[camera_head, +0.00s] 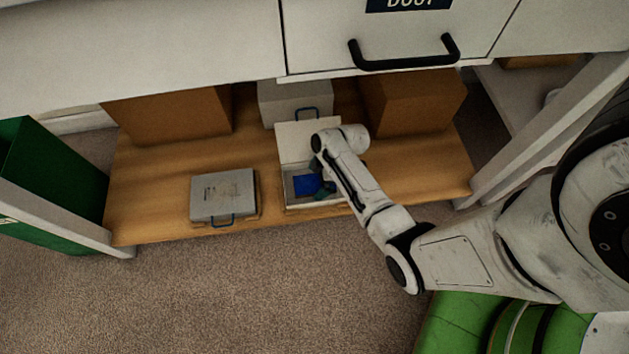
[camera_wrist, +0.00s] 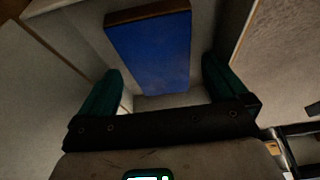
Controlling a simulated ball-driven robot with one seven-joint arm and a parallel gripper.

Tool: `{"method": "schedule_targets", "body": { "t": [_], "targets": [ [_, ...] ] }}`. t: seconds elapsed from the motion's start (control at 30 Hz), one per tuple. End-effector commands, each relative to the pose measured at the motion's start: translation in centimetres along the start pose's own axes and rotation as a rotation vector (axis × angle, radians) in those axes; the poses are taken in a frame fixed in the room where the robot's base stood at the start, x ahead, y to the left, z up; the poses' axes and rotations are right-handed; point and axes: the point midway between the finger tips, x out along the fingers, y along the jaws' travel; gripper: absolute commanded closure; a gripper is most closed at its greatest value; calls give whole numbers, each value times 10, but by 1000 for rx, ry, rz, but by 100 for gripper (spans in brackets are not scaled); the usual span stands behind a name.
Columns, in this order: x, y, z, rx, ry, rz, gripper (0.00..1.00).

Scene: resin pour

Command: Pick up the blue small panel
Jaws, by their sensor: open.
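The blue small panel (camera_head: 307,184) lies in an open white box (camera_head: 299,205) on the wooden shelf in the head view. In the wrist view the blue panel (camera_wrist: 153,50) shows a blue face with a brown edge at its far end. My gripper (camera_wrist: 160,80) has its two green fingers apart, one on each side of the panel's near end, with a gap to it on both sides. In the head view my gripper (camera_head: 325,188) is low over the box, partly hidden by my arm.
A closed grey case (camera_head: 222,193) sits left of the open box. Two brown cartons, at left (camera_head: 170,115) and right (camera_head: 412,98), and a pale box (camera_head: 290,98) stand behind. A drawer with a black handle (camera_head: 404,63) overhangs the shelf. Carpet lies in front.

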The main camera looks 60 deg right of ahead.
Motion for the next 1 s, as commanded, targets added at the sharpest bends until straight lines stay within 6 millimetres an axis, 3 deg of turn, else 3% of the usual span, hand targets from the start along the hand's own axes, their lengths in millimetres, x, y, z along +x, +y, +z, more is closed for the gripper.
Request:
{"method": "schedule_targets", "body": {
  "t": [0.07, 0.33, 0.9, 1.0],
  "targets": [
    [11, 0, 1, 0, 0, -1, 0],
    [11, 0, 0, 0, 0, 0, 2],
    [10, 0, 0, 1, 0, 0, 56],
    [10, 0, 0, 1, 0, 0, 59]
  ]
}}
